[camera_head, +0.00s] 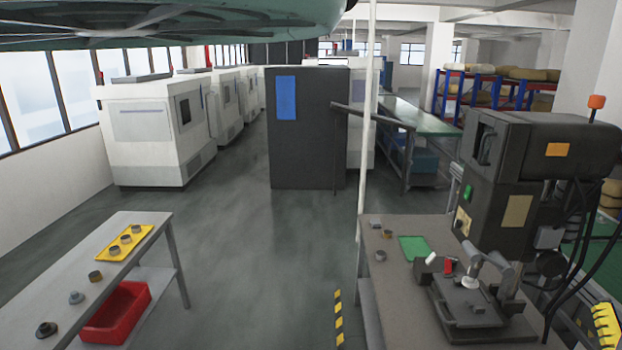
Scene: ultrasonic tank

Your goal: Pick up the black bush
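A dark, nearly black round part (46,328) with a wider base stands at the near left end of the left table (158,236). It is the darkest of the small parts there and looks like the black bush, but it is too small to be sure. A grey part (76,297) and a brownish ring (95,276) stand farther along the same table. Several grey-brown rings stand on a yellow mat (103,253) at its far end. My gripper is not in view.
A red bin (140,303) sits on the shelf under the left table. The right bench (408,320) holds a press machine (500,185), a fixture, a green pad (413,248) and small parts. A thin white post (366,150) stands beside it. The floor between the tables is open.

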